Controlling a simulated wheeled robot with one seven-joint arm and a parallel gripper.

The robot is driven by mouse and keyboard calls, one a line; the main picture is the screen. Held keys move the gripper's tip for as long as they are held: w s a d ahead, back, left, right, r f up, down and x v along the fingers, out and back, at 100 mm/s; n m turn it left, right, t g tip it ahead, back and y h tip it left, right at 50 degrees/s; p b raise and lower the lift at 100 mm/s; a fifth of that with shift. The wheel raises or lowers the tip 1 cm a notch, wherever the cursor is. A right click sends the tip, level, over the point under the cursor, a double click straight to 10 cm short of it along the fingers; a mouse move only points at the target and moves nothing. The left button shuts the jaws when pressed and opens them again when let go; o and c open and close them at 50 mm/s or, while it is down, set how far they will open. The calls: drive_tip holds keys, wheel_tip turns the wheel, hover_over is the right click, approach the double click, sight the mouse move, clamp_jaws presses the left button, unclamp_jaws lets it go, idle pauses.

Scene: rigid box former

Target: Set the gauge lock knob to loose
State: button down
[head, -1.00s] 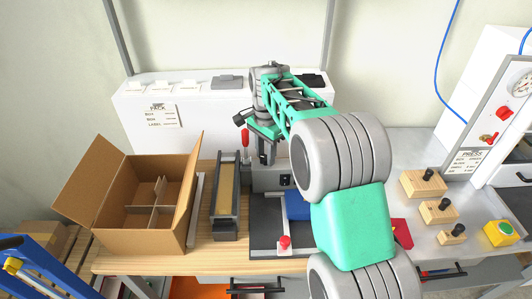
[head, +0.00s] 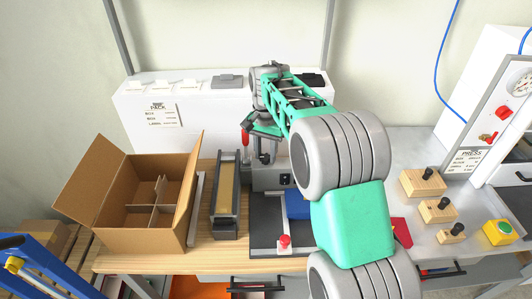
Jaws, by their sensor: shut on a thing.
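My gripper (head: 264,160) points down at the back of the box former (head: 265,222), just above its grey block (head: 270,179). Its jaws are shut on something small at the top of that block. I take this to be the gauge lock knob, but the fingers and wrist hide it, so its setting cannot be read. A red handle (head: 245,138) stands just left of the fingers. A red ball knob (head: 285,240) on a white plate at the former's front is apart from my gripper.
An open divided carton (head: 115,226) stands on the left. A dark long tray (head: 226,225) lies between carton and former. My arm covers the former's right side.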

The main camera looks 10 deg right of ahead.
sight(266, 157)
drive_tip(key=c, duration=1)
unclamp_jaws()
wheel_tip(266, 157, up, 8)
drive_tip(key=shift+f+b, duration=0.15)
drive_tip(key=shift+b, duration=0.4)
